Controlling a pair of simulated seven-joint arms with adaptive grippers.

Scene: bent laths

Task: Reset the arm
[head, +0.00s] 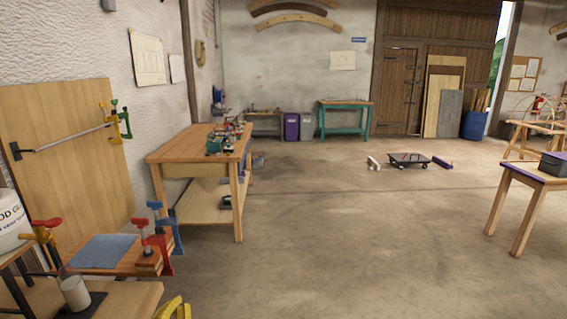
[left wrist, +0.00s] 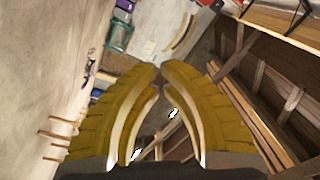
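My left gripper (head: 175,307) shows only in part at the bottom edge of the head view, as a curved yellow piece just right of the small wooden bench. In the left wrist view its two ribbed yellow fingers (left wrist: 161,66) curve inward and their tips come together. Nothing is held between them. The gripper is in the air, apart from the bench and the clamps. My right gripper is in neither view.
Near it stands a low bench with a blue-grey sheet (head: 103,250), red and blue clamps (head: 157,240) and a pale cup (head: 74,293). A workbench (head: 190,143) stands beyond, a table (head: 525,180) at the right.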

